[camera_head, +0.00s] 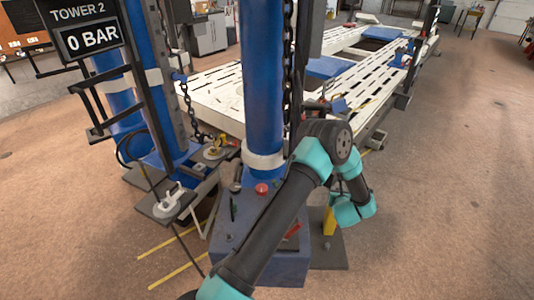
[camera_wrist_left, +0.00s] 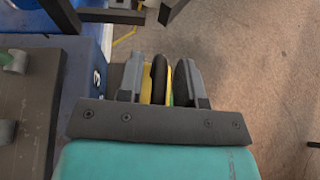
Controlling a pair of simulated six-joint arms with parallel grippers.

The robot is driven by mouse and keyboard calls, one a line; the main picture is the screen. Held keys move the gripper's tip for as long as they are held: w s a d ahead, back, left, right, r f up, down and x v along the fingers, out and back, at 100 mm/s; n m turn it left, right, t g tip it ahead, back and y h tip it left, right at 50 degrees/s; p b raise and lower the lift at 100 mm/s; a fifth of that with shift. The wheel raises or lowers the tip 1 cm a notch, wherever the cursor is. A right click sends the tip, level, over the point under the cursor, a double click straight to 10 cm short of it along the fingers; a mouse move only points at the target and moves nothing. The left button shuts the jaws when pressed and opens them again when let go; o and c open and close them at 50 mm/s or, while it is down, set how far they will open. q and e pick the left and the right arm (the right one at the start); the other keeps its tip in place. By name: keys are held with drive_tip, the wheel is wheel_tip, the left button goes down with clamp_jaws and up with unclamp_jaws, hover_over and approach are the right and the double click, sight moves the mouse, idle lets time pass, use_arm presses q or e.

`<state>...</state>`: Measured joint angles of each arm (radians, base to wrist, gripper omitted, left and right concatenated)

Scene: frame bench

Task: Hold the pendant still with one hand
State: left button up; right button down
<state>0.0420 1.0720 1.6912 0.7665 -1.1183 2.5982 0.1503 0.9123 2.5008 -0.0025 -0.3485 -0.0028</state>
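A yellow upright piece (camera_head: 330,221), which looks like the pendant, stands at the right side of the blue tower base. My left gripper (camera_head: 345,212) is low beside it, its fingers mostly hidden behind my arm's teal wrist. In the left wrist view my left gripper (camera_wrist_left: 162,80) shows its two fingers apart. Yellow and green slivers of the pendant (camera_wrist_left: 147,84) and a black rounded part (camera_wrist_left: 159,78) show between or just beyond them. Contact on both sides cannot be made out. My right gripper is in neither view.
The blue tower column (camera_head: 262,80) and its base box (camera_head: 262,262) stand close left of my gripper. A red button (camera_head: 262,189) and small tools lie on the box. A chain (camera_head: 288,70) hangs along the column. Open floor (camera_head: 450,220) lies to the right.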

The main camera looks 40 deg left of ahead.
use_arm(q)
drive_tip(key=shift+o, duration=0.7)
drive_tip(key=shift+d, duration=0.1)
drive_tip(key=v, duration=1.2)
